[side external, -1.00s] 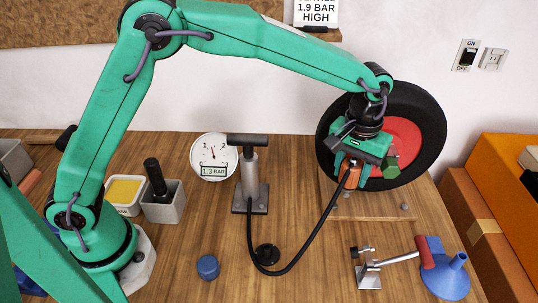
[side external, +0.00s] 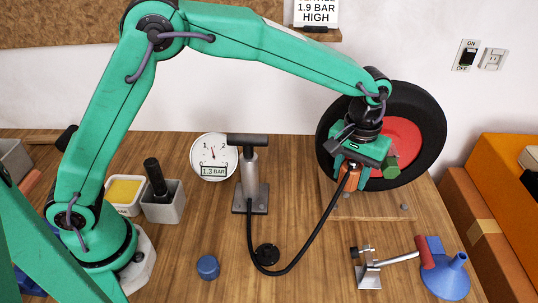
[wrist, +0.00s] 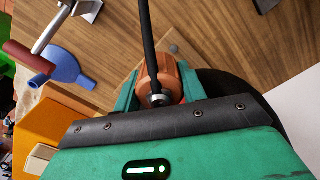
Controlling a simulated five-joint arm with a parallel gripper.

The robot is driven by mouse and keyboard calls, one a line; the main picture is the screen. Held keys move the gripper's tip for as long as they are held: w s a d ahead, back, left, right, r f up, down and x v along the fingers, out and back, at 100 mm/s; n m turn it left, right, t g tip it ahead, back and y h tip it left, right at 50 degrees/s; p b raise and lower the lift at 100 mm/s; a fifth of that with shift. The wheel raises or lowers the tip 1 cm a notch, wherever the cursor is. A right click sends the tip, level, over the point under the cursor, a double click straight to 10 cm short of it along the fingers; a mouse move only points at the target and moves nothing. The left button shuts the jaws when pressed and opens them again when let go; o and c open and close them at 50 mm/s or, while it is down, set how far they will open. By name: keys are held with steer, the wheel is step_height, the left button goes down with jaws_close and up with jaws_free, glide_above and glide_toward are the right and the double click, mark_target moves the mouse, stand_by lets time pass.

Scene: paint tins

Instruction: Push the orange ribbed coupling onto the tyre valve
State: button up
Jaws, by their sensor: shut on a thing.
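The orange ribbed coupling (side external: 352,177) is at the end of the black hose, in front of the wheel's lower left. It also shows in the wrist view (wrist: 168,80), between green fingers. My gripper (side external: 352,168) is shut on the coupling. The tyre (side external: 430,110) stands upright with a red hub (side external: 402,135). The valve is hidden behind my gripper and the coupling, so I cannot tell whether the coupling sits on it. The black hose (side external: 318,228) runs from the coupling down to the pump (side external: 250,180).
A round gauge (side external: 210,155) reading 1.3 BAR stands left of the pump. A blue funnel (side external: 448,278) and a red-handled metal tool (side external: 385,263) lie at front right. A blue cap (side external: 208,267) is at the front. Orange boxes (side external: 500,220) bound the right side.

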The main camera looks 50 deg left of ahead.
mark_target(352, 165)
steer(key=o, duration=0.9)
steer(key=shift+f, duration=0.1)
steer(key=shift+o, duration=0.2)
steer(key=shift+r, duration=3.9)
